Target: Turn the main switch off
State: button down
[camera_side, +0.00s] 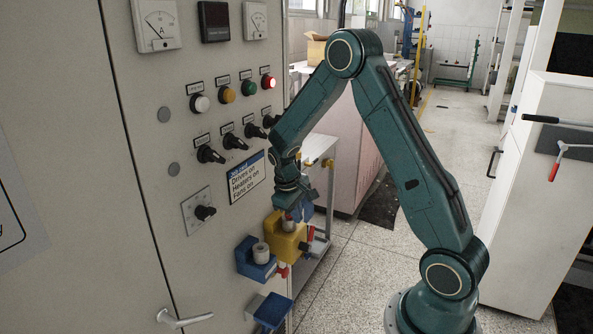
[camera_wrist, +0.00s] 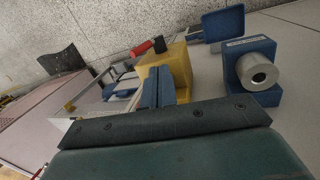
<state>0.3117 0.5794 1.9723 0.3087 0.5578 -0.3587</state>
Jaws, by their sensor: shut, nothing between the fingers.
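A yellow box (camera_side: 286,238) with a black knob and red parts juts from the lower right edge of the grey cabinet. It also shows in the wrist view (camera_wrist: 178,65), with a red and black handle (camera_wrist: 148,47) beside its top. No label I can read says which is the main switch. My gripper (camera_side: 294,212) is shut and empty, right over the yellow box. In the wrist view its blue fingers (camera_wrist: 158,88) overlap the box; I cannot tell whether they touch it.
A blue bracket with a pale roller (camera_side: 260,254) stands left of the yellow box, and another blue part (camera_side: 269,309) is below. Lamps and several black selectors (camera_side: 210,154) stick out above.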

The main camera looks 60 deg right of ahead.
jog(key=v, duration=0.4)
jog(key=shift+d+r, duration=0.2)
jog(key=shift+r, duration=0.15)
jog(key=shift+a+f+y, duration=0.15)
jog(key=shift+a+y, duration=0.15)
jog(key=shift+a, duration=0.1)
jog(key=shift+f, duration=0.1)
